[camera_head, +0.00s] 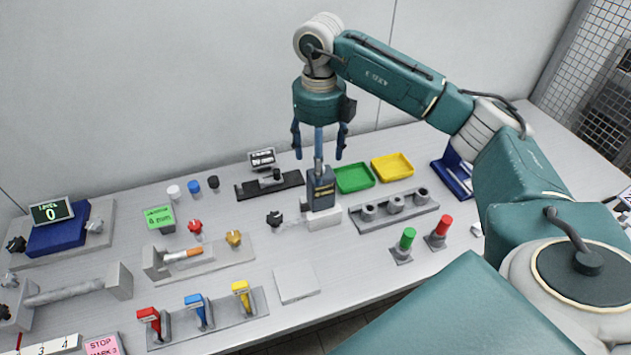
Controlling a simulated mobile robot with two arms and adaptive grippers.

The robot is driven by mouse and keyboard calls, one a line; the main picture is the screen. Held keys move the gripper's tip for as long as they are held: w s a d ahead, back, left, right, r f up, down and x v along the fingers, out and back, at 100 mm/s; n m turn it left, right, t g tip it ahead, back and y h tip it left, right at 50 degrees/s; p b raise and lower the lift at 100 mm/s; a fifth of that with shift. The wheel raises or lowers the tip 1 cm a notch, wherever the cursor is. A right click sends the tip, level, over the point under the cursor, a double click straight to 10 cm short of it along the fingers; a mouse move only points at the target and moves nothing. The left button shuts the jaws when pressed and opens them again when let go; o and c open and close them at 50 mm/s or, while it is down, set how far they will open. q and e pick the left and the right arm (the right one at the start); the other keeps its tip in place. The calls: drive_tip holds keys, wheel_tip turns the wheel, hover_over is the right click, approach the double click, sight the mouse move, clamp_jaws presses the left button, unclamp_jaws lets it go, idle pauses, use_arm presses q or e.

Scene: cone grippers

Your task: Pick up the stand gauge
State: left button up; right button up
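A dark blue upright block (321,188) with yellowish marks stands on a small white base (325,219); it looks like the stand gauge. A thin grey-blue stem rises from its top. My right gripper (319,145) points straight down above it. The fingertips are above the block's body. My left gripper is not in view.
Green (355,179) and yellow (392,167) trays lie right of the block, behind a grey rack with round sockets (396,206). A black fixture (270,186) with a small display is at its left. A dark knob (274,218) sits close by. A bare pale plate (296,284) lies in front.

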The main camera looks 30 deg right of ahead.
sight(321, 189)
drive_tip(key=f, duration=0.1)
drive_tip(key=s+f, duration=0.1)
drive_tip(key=shift+f+p, duration=0.3)
drive_tip(key=shift+w+f, duration=0.1)
drive_tip(key=shift+f, duration=0.2)
wheel_tip(321, 189, down, 5)
drive_tip(key=p, duration=0.2)
drive_tip(key=shift+p, duration=0.35)
drive_tip(key=shift+w, duration=0.1)
drive_tip(key=c, duration=1.2)
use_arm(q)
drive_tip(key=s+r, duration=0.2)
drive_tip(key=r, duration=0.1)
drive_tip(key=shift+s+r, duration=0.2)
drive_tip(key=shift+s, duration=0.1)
use_arm(e)
drive_tip(key=shift+c, duration=1.2)
drive_tip(key=shift+r, duration=0.1)
